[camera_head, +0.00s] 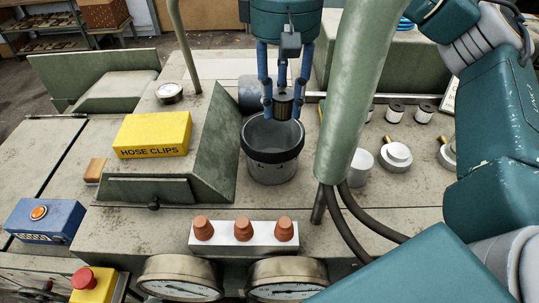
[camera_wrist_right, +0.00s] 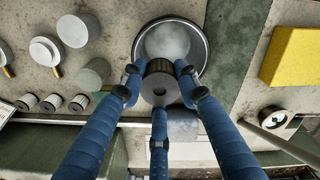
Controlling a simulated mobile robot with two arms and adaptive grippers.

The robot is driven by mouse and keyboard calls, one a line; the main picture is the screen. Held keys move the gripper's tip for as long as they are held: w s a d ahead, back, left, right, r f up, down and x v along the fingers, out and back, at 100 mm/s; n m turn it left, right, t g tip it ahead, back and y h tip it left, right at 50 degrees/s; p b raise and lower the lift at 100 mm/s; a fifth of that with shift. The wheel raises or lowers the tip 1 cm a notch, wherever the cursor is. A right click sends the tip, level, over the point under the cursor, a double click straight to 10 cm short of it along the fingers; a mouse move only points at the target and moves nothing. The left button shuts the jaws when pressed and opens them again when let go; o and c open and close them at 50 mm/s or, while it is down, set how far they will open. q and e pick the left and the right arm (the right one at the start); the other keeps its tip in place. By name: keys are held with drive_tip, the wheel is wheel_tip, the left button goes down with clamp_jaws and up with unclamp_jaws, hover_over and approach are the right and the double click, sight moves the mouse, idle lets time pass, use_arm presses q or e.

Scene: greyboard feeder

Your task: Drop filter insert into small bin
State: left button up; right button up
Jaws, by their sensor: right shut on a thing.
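My right gripper (camera_head: 284,94) points down with its blue fingers shut around the filter insert (camera_head: 284,107), a small dark ribbed cylinder. In the right wrist view the filter insert (camera_wrist_right: 160,88) shows a grey end face with a centre hole, held between the fingertips of the gripper (camera_wrist_right: 160,90). The small bin (camera_head: 271,172) is a grey round bucket with a dark rim, standing open on the bench. The filter insert is over the back part of its mouth. The bin also shows in the wrist view (camera_wrist_right: 172,28), partly behind the insert. My left gripper is not in view.
A yellow hose clips box (camera_head: 152,134) stands left of the bin behind a sloped green plate (camera_head: 212,140). A thick pale green post (camera_head: 350,95) rises close right of the bin. In front is a white block (camera_head: 243,239) with brown cones. Several white spools and knobs (camera_head: 396,155) sit right.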

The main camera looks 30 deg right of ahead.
sight(281, 119)
drive_tip(key=f+b, duration=0.2)
drive_tip(key=f, duration=0.2)
drive_tip(key=shift+w+f+b, duration=0.25)
drive_tip(key=shift+b, duration=0.15)
drive_tip(key=shift+s+f, duration=0.1)
drive_tip(key=shift+f, duration=0.2)
drive_tip(key=o, duration=1.1)
wheel_tip(281, 119, up, 12)
